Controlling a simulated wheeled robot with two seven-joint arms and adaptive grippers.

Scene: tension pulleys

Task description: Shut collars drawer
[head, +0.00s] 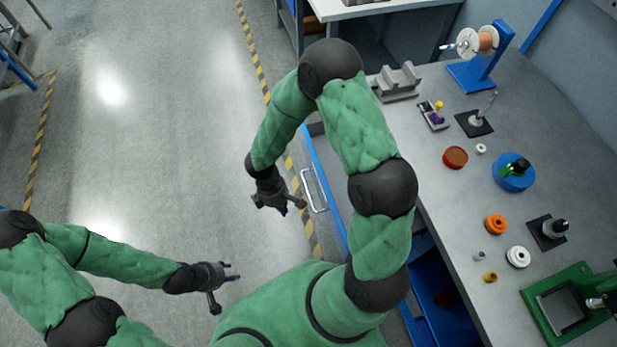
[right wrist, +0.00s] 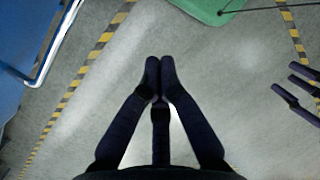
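A drawer with a blue front edge (head: 329,205) and a pale bar handle (head: 314,190) juts out from under the bench, partly hidden behind my right arm. The handle also shows in the right wrist view (right wrist: 55,43) at upper left. No label is readable, so I cannot tell if it is the collars drawer. My right gripper (head: 287,203) is just left of the handle, apart from it. Its fingertips meet with nothing between them in the right wrist view (right wrist: 160,66). My left gripper (head: 232,271) is open and empty over the floor, lower left of the right one.
A blue compartment (head: 418,322) below the bench's near edge holds a dark reddish thing. The grey bench (head: 445,205) carries a spool stand (head: 484,65), a blue round holder (head: 513,178), a green frame (head: 540,310) and several small rings.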

